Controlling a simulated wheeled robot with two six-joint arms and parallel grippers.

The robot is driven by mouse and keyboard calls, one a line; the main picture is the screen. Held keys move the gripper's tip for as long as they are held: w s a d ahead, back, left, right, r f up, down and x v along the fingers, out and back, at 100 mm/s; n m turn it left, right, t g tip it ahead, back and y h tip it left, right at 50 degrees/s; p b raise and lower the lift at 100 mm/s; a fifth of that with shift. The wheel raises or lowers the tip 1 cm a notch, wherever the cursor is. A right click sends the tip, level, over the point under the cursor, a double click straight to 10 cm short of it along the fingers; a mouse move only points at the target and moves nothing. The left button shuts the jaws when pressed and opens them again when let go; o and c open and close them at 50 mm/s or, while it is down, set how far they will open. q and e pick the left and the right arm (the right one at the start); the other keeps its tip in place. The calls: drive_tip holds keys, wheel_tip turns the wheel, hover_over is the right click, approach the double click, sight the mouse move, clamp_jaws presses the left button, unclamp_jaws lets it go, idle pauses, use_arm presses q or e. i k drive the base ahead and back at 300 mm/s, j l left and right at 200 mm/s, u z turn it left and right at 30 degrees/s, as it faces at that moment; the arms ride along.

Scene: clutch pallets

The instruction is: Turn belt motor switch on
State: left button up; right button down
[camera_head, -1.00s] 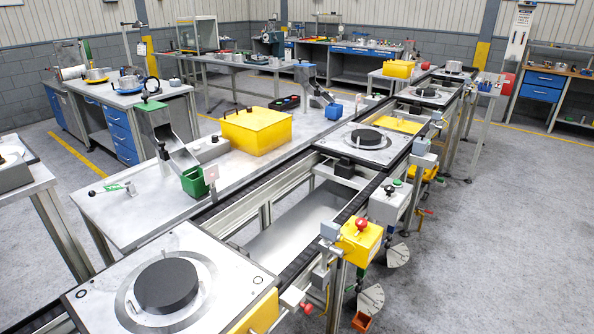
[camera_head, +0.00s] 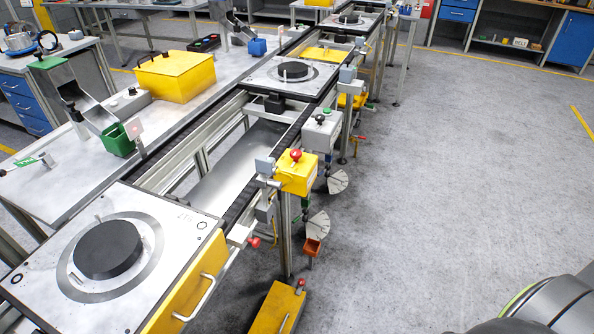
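No part is plainly marked as the belt motor switch. A yellow box with a red mushroom button (camera_head: 296,172) is mounted on the right side of the conveyor. Beyond it is a grey control box with a green button on top (camera_head: 322,131). A red-tipped knob (camera_head: 254,242) sticks out from the rail below the yellow box. Whether any of these is on or off cannot be told. Part of my own arm shows at the bottom right corner, well apart from the conveyor. Neither gripper is in view.
The conveyor (camera_head: 215,139) carries a near pallet (camera_head: 190,228) with a black disc and a farther pallet (camera_head: 257,80). A yellow case (camera_head: 175,75) and green bin (camera_head: 117,141) are on the left bench. A yellow floor unit (camera_head: 275,308) stands low beside the conveyor. The right floor is open.

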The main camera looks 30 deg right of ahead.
sight(295, 154)
drive_tip(key=i+l, duration=0.1)
drive_tip(key=l, duration=0.6)
drive_tip(key=i+l+u, duration=0.1)
drive_tip(key=l, duration=0.6)
drive_tip(key=i+l, duration=0.1)
drive_tip(key=l, duration=0.6)
drive_tip(key=i+u, duration=0.05)
